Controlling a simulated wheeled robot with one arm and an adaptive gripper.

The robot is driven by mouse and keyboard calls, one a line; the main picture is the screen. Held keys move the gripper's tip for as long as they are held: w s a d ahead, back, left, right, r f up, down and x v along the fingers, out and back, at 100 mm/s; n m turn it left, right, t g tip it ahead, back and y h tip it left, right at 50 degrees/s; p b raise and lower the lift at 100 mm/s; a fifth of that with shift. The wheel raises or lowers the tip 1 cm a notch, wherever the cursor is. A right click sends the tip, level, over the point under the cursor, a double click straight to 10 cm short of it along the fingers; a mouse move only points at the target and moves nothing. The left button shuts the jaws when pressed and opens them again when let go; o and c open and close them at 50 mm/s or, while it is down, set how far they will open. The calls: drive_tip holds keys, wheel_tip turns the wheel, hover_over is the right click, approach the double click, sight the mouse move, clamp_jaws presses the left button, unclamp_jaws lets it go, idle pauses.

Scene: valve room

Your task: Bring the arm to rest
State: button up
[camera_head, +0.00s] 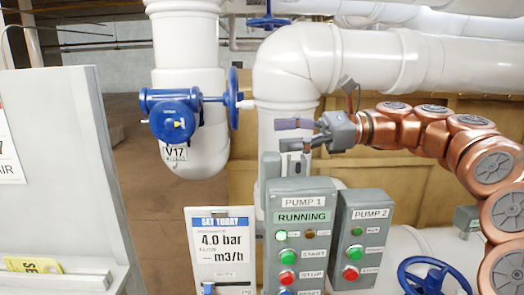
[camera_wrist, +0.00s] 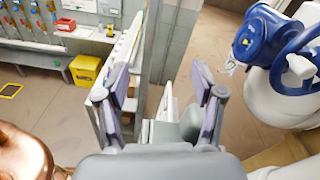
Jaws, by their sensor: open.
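My gripper (camera_head: 294,134) is open and empty at the end of my copper-coloured arm. In the head view it points left, in front of the large white pipe (camera_head: 285,75) and above the pump control boxes. In the wrist view my gripper (camera_wrist: 160,95) shows its two fingers spread apart with nothing between them. My arm reaches in from the right side of the head view, bent and raised.
A blue valve (camera_head: 172,118) tagged V17 sits on a white pipe left of my gripper. The Pump 1 box (camera_head: 301,255) and Pump 2 box (camera_head: 362,240) stand below. A grey panel (camera_head: 60,110) fills the left. A blue handwheel (camera_head: 428,275) is at lower right.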

drive_tip(key=s+a+f+n+h, duration=0.2)
drive_tip(key=s+f+n+h, duration=0.15)
drive_tip(key=s+f, duration=0.5)
drive_tip(key=s+a+f+n+h, duration=0.3)
drive_tip(key=s+f+h, duration=0.1)
drive_tip(key=s+f, duration=0.4)
drive_tip(key=s+d+f+n+h+b, duration=0.1)
drive_tip(key=s+d+f+n+h, duration=0.3)
drive_tip(key=s+d+f, duration=0.4)
drive_tip(key=s+d+f+n+h, duration=0.4)
drive_tip(key=s+d+f, duration=0.4)
drive_tip(key=d+f, duration=0.2)
wheel_tip(320, 180, down, 3)
drive_tip(key=shift+d+r+g+h+b, duration=0.2)
drive_tip(key=shift+g+h+b, duration=0.15)
drive_tip(key=shift+h, duration=0.5)
